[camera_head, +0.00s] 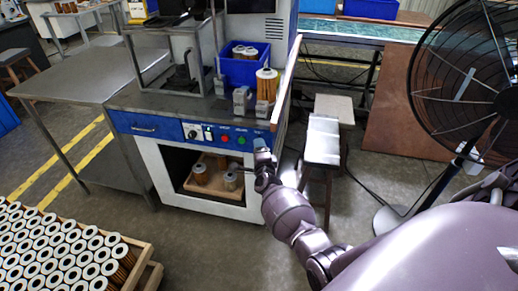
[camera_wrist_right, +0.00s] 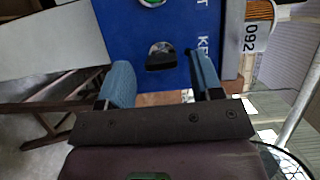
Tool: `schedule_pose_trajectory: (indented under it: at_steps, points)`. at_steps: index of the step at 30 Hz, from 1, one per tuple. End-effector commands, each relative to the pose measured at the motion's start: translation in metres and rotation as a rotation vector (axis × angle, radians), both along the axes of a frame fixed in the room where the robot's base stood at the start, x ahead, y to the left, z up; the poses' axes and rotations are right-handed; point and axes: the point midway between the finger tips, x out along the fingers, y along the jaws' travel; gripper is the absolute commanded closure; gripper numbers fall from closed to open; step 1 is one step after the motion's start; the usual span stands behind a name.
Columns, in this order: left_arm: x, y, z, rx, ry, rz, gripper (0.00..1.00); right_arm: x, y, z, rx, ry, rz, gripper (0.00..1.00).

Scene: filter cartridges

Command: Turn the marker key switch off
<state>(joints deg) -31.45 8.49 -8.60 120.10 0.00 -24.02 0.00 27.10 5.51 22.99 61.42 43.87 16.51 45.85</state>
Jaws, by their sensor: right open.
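The marker key switch is a dark key knob (camera_wrist_right: 161,55) on a blue panel (camera_wrist_right: 205,15), beside white lettering that starts "KE". In the right wrist view, my right gripper (camera_wrist_right: 160,76) is open, with one blue-padded finger on each side of the knob. I cannot tell whether either finger touches it. In the head view, my right gripper (camera_head: 262,158) is at the right end of the blue front panel (camera_head: 170,128) of the machine and covers the switch. My left gripper is not in view.
A red button (camera_head: 225,138) and a green button (camera_head: 241,140) sit left of my gripper. A filter cartridge (camera_head: 266,84) and a blue bin (camera_head: 240,70) stand on the machine. A wooden tray (camera_head: 210,185) holds cartridges below. A black fan (camera_head: 470,75) stands at right.

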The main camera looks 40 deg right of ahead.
Motion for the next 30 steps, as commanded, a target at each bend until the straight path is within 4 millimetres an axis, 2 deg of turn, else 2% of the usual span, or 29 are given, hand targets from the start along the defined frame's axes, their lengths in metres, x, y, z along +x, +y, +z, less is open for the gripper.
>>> schedule_pose_trajectory:
  at_steps: [3,15,21,30]
  points:
    - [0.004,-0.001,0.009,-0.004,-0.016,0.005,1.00,-0.017,0.009,0.004,0.003,-0.004,0.000,0.40]
    - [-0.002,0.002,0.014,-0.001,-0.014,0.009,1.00,-0.074,0.038,0.002,0.001,0.000,0.000,0.40]
    - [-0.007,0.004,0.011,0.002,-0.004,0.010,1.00,-0.085,0.044,0.001,0.000,0.000,0.000,0.40]
    - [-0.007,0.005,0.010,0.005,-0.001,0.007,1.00,-0.086,0.044,0.001,0.000,0.001,0.000,0.40]
